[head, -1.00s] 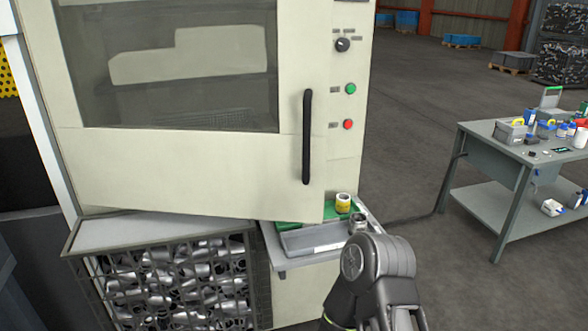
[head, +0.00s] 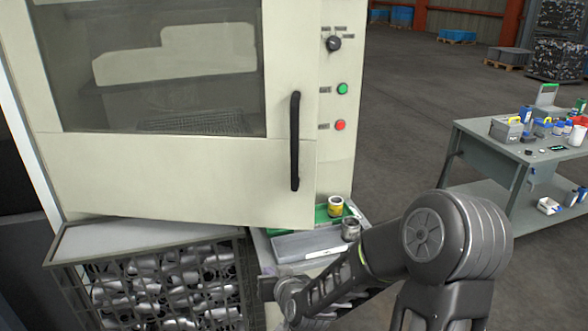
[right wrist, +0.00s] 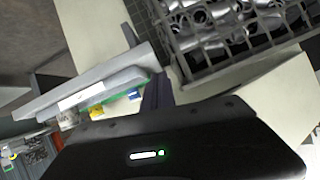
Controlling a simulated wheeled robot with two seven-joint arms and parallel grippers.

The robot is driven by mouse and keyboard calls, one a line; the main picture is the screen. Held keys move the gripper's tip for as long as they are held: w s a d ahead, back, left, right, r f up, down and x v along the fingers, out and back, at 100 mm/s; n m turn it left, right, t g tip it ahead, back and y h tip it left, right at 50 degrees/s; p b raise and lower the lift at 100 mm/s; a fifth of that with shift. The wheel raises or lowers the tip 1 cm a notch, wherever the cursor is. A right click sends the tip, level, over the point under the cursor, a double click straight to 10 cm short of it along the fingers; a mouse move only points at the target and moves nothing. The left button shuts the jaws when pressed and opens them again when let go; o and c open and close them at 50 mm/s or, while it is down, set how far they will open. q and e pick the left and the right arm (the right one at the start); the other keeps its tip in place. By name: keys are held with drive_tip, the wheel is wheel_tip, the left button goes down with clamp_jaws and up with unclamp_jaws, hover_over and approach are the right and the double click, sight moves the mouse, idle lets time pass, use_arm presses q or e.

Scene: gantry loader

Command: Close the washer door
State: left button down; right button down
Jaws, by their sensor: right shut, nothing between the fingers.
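The washer door (head: 190,180) is a large cream panel with a dark window, in the upper left of the head view. Its upright black handle (head: 295,140) is near its right edge. The door's lower right corner overhangs the ledge below, and the door looks slightly ajar, though the gap is hard to judge. My right arm reaches in from the lower right, and its hand is low in front of the machine, below the handle and apart from it. In the right wrist view my right gripper (right wrist: 157,92) is shut and empty. My left gripper is out of view.
A wire basket of metal parts (head: 150,262) stands below the door at left. A grey tray (head: 300,243) with a yellow tin (head: 335,206) and a grey tin (head: 350,229) is on the ledge. A cluttered workbench (head: 480,135) stands at right, with open floor between.

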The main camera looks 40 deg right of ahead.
sight(307, 194)
drive_tip(key=d+r+t+h, duration=0.1)
drive_tip(key=d+r+h, duration=0.1)
drive_tip(key=r, duration=0.4)
drive_tip(key=d+r+t+h, duration=0.1)
drive_tip(key=d+r+h, duration=0.1)
drive_tip(key=d+r, duration=0.3)
drive_tip(key=s+d+r+t+h, duration=0.1)
drive_tip(key=d+r+h, duration=0.1)
drive_tip(key=r, duration=0.6)
drive_tip(key=shift+s+d+m+t, duration=0.1)
drive_tip(key=shift+d+m+t, duration=0.25)
drive_tip(key=shift+d, duration=0.45)
drive_tip(key=p+x, duration=0.4)
drive_tip(key=x, duration=1)
drive_tip(key=shift+f, duration=0.1)
